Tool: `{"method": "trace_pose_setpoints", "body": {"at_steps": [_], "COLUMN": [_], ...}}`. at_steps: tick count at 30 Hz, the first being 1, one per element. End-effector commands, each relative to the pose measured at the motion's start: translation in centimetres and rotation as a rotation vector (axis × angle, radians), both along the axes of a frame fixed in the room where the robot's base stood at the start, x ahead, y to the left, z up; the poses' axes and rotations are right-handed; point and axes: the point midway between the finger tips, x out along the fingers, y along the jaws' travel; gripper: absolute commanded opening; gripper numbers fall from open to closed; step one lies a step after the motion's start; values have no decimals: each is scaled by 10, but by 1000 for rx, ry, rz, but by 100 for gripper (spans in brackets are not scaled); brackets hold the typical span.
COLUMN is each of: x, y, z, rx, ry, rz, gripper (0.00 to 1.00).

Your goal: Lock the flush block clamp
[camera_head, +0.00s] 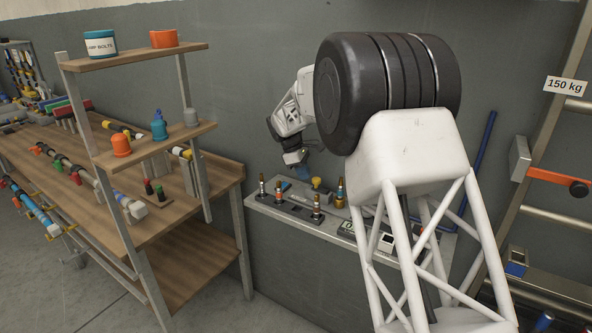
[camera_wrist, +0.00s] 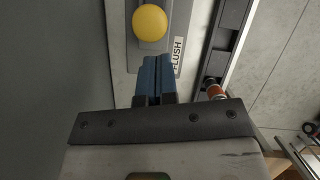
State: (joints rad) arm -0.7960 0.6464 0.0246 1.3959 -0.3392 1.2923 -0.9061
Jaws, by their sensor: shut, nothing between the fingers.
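The knob also shows in the head view (camera_head: 317,183), on the grey bench by the wall. My gripper (camera_wrist: 157,60) is shut and empty, its blue fingers pressed together. Its tips lie just below the knob in the wrist view, with a small gap in the picture; I cannot tell whether they touch the plate. In the head view my gripper (camera_head: 303,172) is left of the knob. The clamp's lock state is not clear.
Several upright brass-tipped fittings (camera_head: 316,205) stand on the narrow grey bench (camera_head: 337,229) around the knob. One orange-banded fitting (camera_wrist: 214,89) is right of my fingers. A wooden shelf unit (camera_head: 150,145) stands left, and a ladder-like rack (camera_head: 545,170) right.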

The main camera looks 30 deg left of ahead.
Motion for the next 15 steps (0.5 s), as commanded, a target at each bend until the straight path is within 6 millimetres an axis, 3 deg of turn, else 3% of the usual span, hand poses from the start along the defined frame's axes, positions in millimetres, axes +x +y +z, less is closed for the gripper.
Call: {"method": "trace_pose_setpoints", "body": {"at_steps": [15], "x": [2], "y": [-8], "z": [1], "rx": [1], "ry": [-1], "rz": [0], "gripper": [0]}}
